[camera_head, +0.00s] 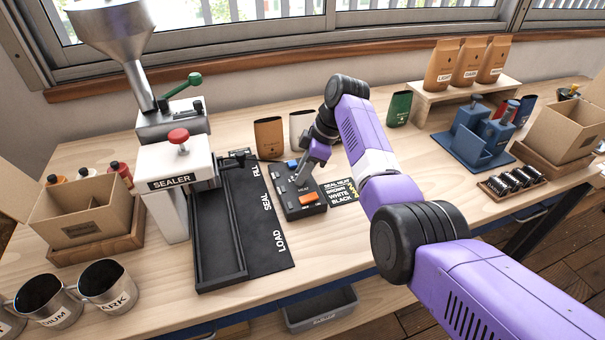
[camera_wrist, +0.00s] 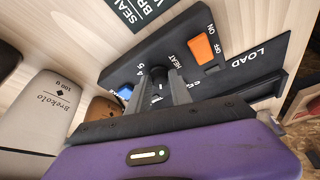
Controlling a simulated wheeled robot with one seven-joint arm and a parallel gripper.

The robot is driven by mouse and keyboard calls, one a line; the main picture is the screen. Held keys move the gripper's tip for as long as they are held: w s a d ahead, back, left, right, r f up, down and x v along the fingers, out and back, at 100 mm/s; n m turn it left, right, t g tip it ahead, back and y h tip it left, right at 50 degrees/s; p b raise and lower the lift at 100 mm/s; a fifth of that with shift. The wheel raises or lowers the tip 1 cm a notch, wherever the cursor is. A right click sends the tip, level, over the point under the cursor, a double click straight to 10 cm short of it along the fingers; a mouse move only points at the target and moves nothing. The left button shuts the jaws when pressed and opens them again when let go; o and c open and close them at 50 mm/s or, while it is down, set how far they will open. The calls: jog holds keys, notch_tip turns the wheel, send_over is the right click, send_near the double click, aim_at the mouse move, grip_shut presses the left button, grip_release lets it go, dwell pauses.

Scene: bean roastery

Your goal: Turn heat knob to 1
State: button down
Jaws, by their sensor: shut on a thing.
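The heat control box (camera_head: 306,208) is a dark box on the bench, right of the black LOAD/SEAL/FILL mat. It carries an orange ON/OFF switch (camera_head: 308,199), which also shows in the wrist view (camera_wrist: 203,48), and a small blue part (camera_wrist: 124,92). My gripper (camera_head: 299,178) is over the box. In the wrist view my gripper's fingers (camera_wrist: 163,90) are shut on the dark heat knob (camera_wrist: 157,87), beside the HEAT label and scale numbers. The fingers and the gripper body hide most of the knob and part of the dial, so I cannot read its setting.
The white sealer (camera_head: 172,170) with a red knob stands left of the mat (camera_head: 262,215). A black seal-heat card (camera_head: 341,191) lies right of the box. Brown and white pouches (camera_head: 269,138) stand behind it. Blue fixtures (camera_head: 470,140) are farther right.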

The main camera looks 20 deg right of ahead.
dwell(0.3)
jog(key=c, duration=1.2)
grip_release()
jog(key=v, duration=0.7)
jog(key=shift+d+r+b, duration=0.15)
jog(key=shift+r+b, duration=0.15)
jog(key=shift+r, duration=0.05)
